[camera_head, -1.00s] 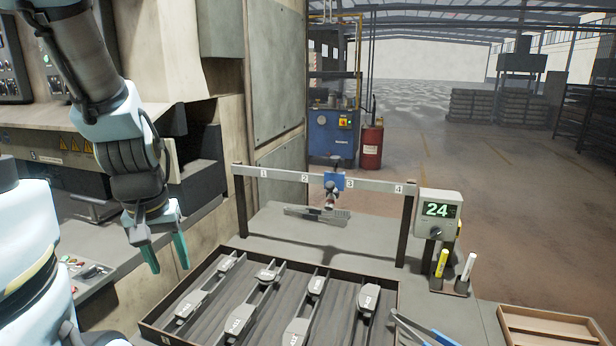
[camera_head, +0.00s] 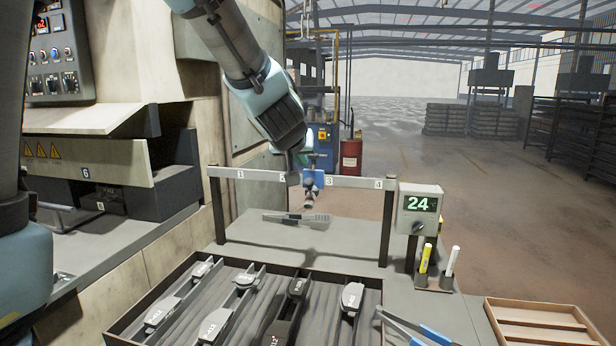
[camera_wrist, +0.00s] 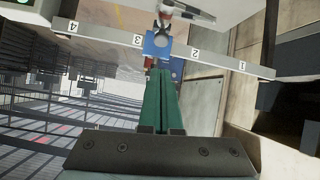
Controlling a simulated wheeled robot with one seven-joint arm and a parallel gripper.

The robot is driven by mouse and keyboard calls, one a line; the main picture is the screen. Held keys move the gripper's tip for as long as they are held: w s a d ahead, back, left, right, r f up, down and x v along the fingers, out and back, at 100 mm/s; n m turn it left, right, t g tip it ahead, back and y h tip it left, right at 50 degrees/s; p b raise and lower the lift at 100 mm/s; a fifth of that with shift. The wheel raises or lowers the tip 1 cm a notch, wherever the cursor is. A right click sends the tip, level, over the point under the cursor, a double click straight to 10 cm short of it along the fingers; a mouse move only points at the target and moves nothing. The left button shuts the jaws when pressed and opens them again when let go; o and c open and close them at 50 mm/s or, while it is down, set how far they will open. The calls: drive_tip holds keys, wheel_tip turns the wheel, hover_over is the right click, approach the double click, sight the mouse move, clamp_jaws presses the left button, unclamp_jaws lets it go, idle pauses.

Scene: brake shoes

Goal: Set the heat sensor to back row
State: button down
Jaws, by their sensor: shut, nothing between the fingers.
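The heat sensor is a blue block (camera_head: 313,180) on a grey rail (camera_head: 356,182), with a small sensing head hanging below it. It sits between marks 2 and 3. In the wrist view the blue block (camera_wrist: 157,45) lies just beyond my fingertips. My gripper (camera_wrist: 160,72) is shut and empty, its two green fingers together and pointing at the block. I cannot tell whether they touch it. In the head view my wrist hides most of the fingers and part of the rail near mark 2.
A wire brush (camera_head: 297,218) lies on the bench below the rail. A tray (camera_head: 106,338) of brake shoes stands in front. A display box (camera_head: 420,207) reading 24 stands right of the rail, with markers below it. Pliers (camera_head: 420,328) and a wooden tray (camera_head: 490,312) are at right.

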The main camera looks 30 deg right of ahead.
sight(306, 180)
idle(0.3)
drive_tip(key=b+x, duration=0.2)
drive_tip(key=x, duration=0.8)
drive_tip(key=shift+w, duration=0.1)
drive_tip(key=shift+f+b, duration=0.15)
drive_tip(key=shift+b, duration=0.25)
drive_tip(key=shift+a+f+b, duration=0.1)
drive_tip(key=shift+f+b, duration=0.2)
drive_tip(key=shift+b, duration=0.95)
drive_tip(key=s+t+h+b, duration=0.1)
drive_tip(key=b, duration=0.6)
drive_tip(key=a+f+t+h+b, duration=0.1)
drive_tip(key=t+b, duration=0.1)
drive_tip(key=b, duration=0.5)
drive_tip(key=shift+s+a+f+b, duration=0.1)
drive_tip(key=shift+s+a+b, duration=0.05)
drive_tip(key=shift+s+b, duration=0.25)
drive_tip(key=shift+b, duration=0.35)
drive_tip(key=shift+s+r+h, duration=0.1)
drive_tip(key=shift+r+h, duration=0.15)
drive_tip(key=shift+h, duration=0.05)
drive_tip(key=shift+a, duration=0.1)
